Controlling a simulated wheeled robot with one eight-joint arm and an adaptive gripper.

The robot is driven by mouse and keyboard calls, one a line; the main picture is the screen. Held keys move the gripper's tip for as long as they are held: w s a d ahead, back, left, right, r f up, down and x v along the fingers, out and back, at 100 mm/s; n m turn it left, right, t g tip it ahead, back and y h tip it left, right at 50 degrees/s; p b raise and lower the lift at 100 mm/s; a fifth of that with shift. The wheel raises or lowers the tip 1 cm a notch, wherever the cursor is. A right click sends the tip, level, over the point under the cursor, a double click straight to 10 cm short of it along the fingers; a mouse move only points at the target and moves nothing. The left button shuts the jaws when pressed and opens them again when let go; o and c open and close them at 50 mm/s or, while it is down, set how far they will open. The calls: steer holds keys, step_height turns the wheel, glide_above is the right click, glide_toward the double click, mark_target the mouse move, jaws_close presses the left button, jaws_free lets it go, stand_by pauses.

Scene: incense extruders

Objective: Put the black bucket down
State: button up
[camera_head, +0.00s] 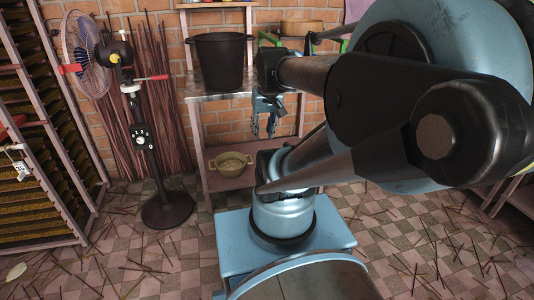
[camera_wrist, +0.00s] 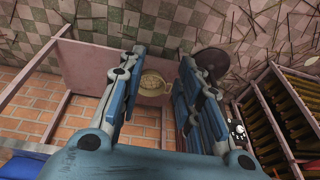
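The black bucket (camera_head: 220,62) stands upright on the metal-topped table (camera_head: 206,97) at the back, left of centre in the head view. My gripper (camera_head: 263,132) hangs to the right of the bucket, with its fingers pointing down and below the level of the tabletop. In the wrist view my gripper (camera_wrist: 162,56) shows two blue fingers spread apart with nothing between them. The bucket does not show in the wrist view. The head view does not show how far my gripper is from the table edge.
A tan two-handled bowl (camera_head: 231,163) sits on the lower shelf and also shows in the wrist view (camera_wrist: 152,83). A standing fan (camera_head: 138,110) and a rack of trays (camera_head: 40,150) are on the left. Thin sticks litter the checkered floor.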

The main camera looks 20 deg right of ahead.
steer(key=s+f, duration=0.6)
steer(key=shift+g+h, duration=0.3)
steer(key=shift+g, duration=0.1)
steer(key=shift+w, duration=0.1)
steer(key=shift+w+f, duration=0.15)
steer(key=shift+w, duration=0.3)
